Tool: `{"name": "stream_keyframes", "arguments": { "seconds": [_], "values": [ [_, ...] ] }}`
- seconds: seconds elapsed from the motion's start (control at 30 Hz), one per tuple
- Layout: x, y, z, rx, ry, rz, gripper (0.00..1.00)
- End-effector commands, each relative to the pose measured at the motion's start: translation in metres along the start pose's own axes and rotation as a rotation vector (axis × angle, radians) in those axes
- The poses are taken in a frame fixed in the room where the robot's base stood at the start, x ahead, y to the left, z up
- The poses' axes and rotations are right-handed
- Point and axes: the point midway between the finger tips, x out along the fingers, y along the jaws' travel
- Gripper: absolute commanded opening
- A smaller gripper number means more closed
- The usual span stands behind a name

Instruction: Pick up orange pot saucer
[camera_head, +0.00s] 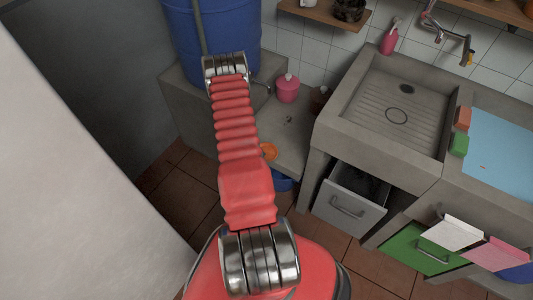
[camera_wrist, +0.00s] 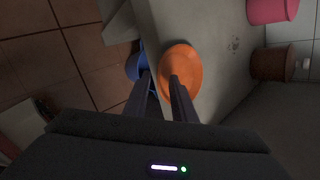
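The orange pot saucer (camera_wrist: 188,62) lies on a low grey concrete ledge (camera_wrist: 205,22) at the ledge's edge. In the head view the saucer (camera_head: 268,151) shows just right of my red arm, which may hide part of it. My gripper (camera_wrist: 161,76) shows in the wrist view with its two dark fingers apart and nothing clearly held. The right finger overlaps the saucer in the picture, and the left finger is just outside its left rim. I cannot tell whether either finger touches it. In the head view my gripper is not clearly visible.
A blue object (camera_wrist: 137,65) sits beside the ledge, below the saucer in the head view. A pink pot (camera_head: 287,88) and a brown pot (camera_wrist: 272,64) stand on the ledge. A blue barrel (camera_head: 228,30) stands behind. An open grey drawer (camera_head: 346,208) juts out under the sink.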

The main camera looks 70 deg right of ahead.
Motion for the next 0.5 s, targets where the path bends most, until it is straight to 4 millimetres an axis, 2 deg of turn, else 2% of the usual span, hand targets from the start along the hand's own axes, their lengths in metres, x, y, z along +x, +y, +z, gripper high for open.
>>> {"name": "stream_keyframes", "arguments": {
  "seconds": [0.47,0.5],
  "values": [
    [-0.0003,-0.0001,0.0003,0.0,0.0,0.0,0.24],
    [-0.0003,-0.0001,0.0003,0.0,0.0,0.0,0.21]
  ]
}}
